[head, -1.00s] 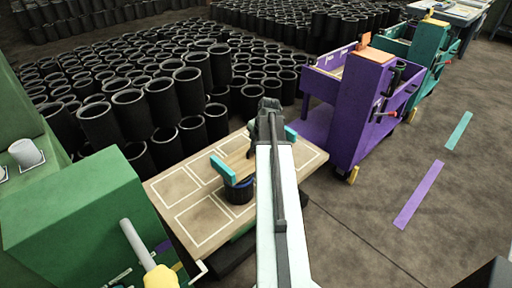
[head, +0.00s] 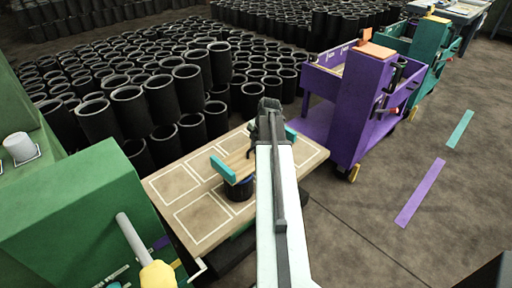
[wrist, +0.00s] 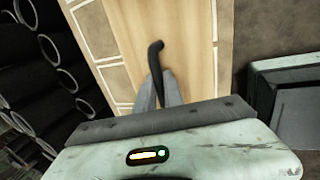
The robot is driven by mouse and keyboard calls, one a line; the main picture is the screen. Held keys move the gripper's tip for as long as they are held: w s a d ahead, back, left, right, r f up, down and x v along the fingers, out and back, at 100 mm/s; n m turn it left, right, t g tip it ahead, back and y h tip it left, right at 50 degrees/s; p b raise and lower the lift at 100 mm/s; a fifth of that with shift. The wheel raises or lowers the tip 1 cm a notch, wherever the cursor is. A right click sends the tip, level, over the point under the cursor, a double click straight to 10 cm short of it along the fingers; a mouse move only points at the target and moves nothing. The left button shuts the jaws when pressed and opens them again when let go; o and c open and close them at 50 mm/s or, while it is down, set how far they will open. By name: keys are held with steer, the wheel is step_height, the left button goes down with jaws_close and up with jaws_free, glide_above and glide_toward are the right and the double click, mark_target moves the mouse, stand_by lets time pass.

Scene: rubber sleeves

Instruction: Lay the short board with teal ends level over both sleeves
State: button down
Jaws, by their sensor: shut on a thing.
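The short board (head: 238,160) is pale wood with teal ends and lies over the table, running from front left to back right. Its left teal end (head: 223,168) is above a dark sleeve (head: 240,190); I cannot tell if they touch. Its right teal end (head: 291,134) shows beyond my arm, and whatever is under it is hidden. My gripper (wrist: 159,88) is shut at the middle of the board (wrist: 138,30), on a thin black upright handle (wrist: 155,55). In the head view my arm hides the fingertips.
The wooden table (head: 205,225) has white outlined rectangles and clear room at its left. A purple cart (head: 355,115) stands at the right. A green cabinet (head: 75,215) is at the left. Many black sleeves (head: 130,105) stand behind the table.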

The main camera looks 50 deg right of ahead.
steer(key=shift+f, duration=0.15)
steer(key=c, duration=1.4)
jaws_free()
steer(key=shift+o, duration=0.2)
steer(key=p+v, duration=0.7)
steer(key=v, duration=0.1)
